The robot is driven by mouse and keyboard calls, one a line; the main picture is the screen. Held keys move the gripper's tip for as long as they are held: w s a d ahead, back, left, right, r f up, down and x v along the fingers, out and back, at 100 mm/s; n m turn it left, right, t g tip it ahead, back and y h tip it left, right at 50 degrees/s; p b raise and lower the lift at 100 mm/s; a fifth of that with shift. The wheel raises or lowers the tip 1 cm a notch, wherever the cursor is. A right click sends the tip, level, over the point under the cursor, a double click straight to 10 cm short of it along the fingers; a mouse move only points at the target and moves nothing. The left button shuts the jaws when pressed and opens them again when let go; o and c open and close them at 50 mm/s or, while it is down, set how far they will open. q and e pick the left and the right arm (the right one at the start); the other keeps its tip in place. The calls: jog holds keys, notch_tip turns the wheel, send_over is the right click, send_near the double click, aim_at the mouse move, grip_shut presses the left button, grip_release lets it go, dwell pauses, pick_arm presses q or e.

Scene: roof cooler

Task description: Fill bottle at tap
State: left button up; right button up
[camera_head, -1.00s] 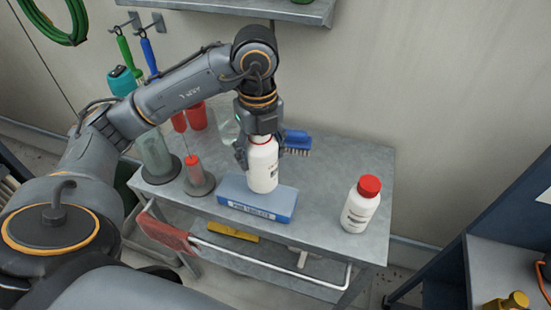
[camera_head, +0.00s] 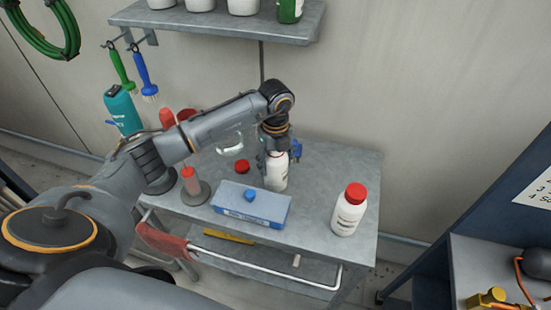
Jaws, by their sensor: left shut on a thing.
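A white bottle (camera_head: 277,178) is upright behind the right part of a blue box on the cart, in the head view. My left gripper (camera_head: 277,155) is shut on its upper part and hides its mouth. I cannot tell whether its base touches the cart top. A loose red cap (camera_head: 242,166) lies on the cart to its left. A second white bottle (camera_head: 347,215) with a red cap stands at the cart's right front. No tap is clearly identifiable. My right gripper is not in view.
The blue box (camera_head: 228,203) has a small blue piece (camera_head: 250,195) on top. A red-topped holder (camera_head: 193,187) stands left on the metal cart (camera_head: 315,200). A wall shelf (camera_head: 220,24) hangs above. A dark blue unit with a yellow fitting (camera_head: 490,298) is at right.

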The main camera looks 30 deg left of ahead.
pick_arm(q)
jog(key=shift+f, duration=0.15)
jog(key=shift+f, duration=0.1)
jog(key=o, duration=1.2)
jog(key=shift+c, duration=0.2)
